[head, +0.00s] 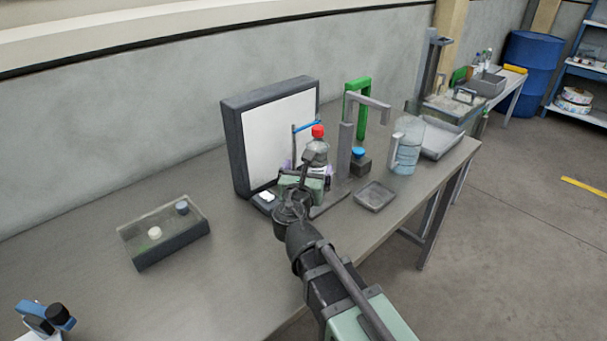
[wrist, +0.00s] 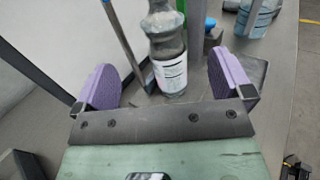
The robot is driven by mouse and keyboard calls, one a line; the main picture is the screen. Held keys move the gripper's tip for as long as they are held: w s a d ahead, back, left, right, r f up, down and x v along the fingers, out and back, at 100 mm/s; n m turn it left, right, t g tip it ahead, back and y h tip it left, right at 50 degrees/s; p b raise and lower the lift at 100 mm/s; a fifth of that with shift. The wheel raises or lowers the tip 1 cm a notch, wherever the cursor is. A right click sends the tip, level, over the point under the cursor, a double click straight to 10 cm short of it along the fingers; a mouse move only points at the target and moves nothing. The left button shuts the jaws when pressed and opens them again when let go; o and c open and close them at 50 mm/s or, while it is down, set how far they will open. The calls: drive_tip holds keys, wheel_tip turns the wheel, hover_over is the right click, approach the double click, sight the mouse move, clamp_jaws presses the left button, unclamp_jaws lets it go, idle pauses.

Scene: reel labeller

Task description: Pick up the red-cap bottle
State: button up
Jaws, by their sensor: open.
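The red-cap bottle (head: 317,148) stands upright on the workbench in front of a white panel, its red cap clear above my arm. In the wrist view the clear bottle (wrist: 167,45) with a white label stands between and beyond the two purple fingers; its cap is out of that view. My gripper (wrist: 165,90) is open, with one finger on each side of the bottle's line and a gap to both. In the head view my gripper (head: 303,183) is partly hidden behind my wrist, and the bottle's lower part is partly covered.
A dark-framed white panel (head: 283,132) stands behind the bottle. A clear-lidded box (head: 165,235) lies left.

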sight(317, 147)
drive_tip(key=w, duration=0.3)
drive_tip(key=w+d, duration=0.1)
drive_tip(key=w, duration=0.7)
drive_tip(key=shift+d, duration=0.3)
drive_tip(key=shift+s, duration=0.1)
drive_tip(key=c, duration=1.7)
drive_tip(key=shift+c, duration=0.2)
